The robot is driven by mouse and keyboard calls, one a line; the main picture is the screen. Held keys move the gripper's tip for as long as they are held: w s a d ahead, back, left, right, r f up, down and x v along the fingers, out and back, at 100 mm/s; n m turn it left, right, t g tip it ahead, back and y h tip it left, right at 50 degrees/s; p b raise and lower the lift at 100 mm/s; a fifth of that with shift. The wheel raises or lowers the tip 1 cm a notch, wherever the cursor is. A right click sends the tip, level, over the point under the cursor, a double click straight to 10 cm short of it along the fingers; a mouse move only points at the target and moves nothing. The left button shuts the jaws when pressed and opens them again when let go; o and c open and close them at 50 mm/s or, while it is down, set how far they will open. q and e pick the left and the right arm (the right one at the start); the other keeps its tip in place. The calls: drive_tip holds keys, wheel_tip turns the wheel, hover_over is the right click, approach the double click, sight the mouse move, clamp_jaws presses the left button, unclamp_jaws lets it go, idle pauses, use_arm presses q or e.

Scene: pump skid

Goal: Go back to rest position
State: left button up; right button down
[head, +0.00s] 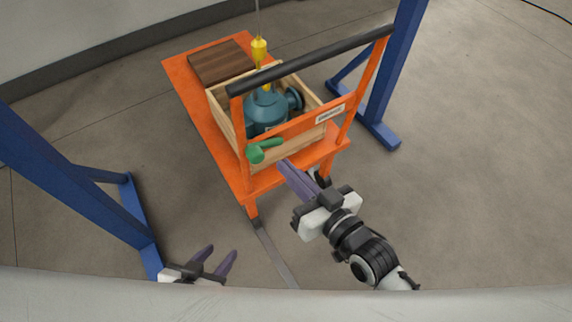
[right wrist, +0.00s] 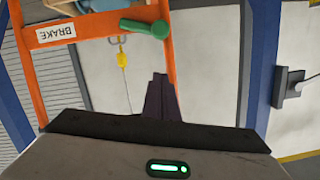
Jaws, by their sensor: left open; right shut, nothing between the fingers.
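My right gripper (head: 285,166) reaches up from the lower right in the head view. Its purple fingers are shut with nothing between them, close to the front of the orange cart (head: 201,104). In the right wrist view its fingers (right wrist: 160,80) point up toward the green brake handle (right wrist: 146,27), which shows just above the tips. In the head view the green handle (head: 264,150) sits on the cart's front bar, a little left of the fingertips; I cannot tell whether they touch. My left gripper (head: 221,252) is open and empty at the bottom left, over the floor.
A wooden crate (head: 282,157) on the cart holds a teal pump (head: 266,110). A yellow hook (head: 259,50) hangs above it. A brown wooden board (head: 220,62) lies behind. Blue frame legs (head: 385,75) stand on both sides. The floor at right is clear.

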idle(0.4)
drive_tip(key=s+d+f+m+g+h, duration=0.2)
drive_tip(key=s+d+f+g+h, duration=0.2)
drive_tip(key=s+d+f, duration=0.9)
drive_tip(key=d+f+h, duration=0.3)
drive_tip(key=d+f, duration=0.1)
drive_tip(key=shift+s, duration=0.25)
drive_tip(key=shift+f, duration=0.1)
